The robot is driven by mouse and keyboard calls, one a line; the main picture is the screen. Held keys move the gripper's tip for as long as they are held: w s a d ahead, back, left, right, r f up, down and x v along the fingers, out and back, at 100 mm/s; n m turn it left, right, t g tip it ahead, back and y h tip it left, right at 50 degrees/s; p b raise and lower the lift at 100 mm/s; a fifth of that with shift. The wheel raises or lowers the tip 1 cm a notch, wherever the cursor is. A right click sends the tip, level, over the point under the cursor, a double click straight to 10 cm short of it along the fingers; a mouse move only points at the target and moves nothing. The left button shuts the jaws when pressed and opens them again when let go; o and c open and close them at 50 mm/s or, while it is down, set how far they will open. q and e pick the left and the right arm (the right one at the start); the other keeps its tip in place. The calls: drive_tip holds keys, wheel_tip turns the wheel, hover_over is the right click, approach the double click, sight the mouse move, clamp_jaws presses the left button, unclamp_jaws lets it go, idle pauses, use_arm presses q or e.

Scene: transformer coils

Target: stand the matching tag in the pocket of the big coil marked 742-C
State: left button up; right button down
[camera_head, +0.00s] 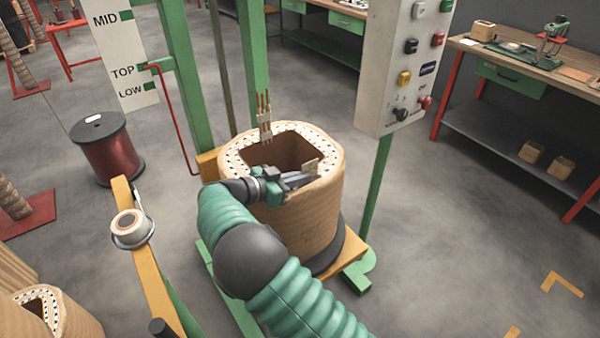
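A big tan coil (318,215) stands upright on a yellow and green stand in the middle. Its square opening has a pale rim (235,158) with dark dots. Faint marks on its front are too small to read, and I cannot make out a pocket. My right gripper (311,178) reaches over the coil's opening from the near left. Any writing on the tag is unreadable. My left gripper is out of view.
A control panel (405,60) on a green post stands behind right. A green upright (255,65) and copper leads (264,115) rise at the coil's back. A yellow bar (150,270) stands left, with another coil (60,318) lower left. A workbench (520,75) is right.

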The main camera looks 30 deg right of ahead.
drive_tip(key=shift+a+f, duration=0.25)
drive_tip(key=shift+f, duration=0.15)
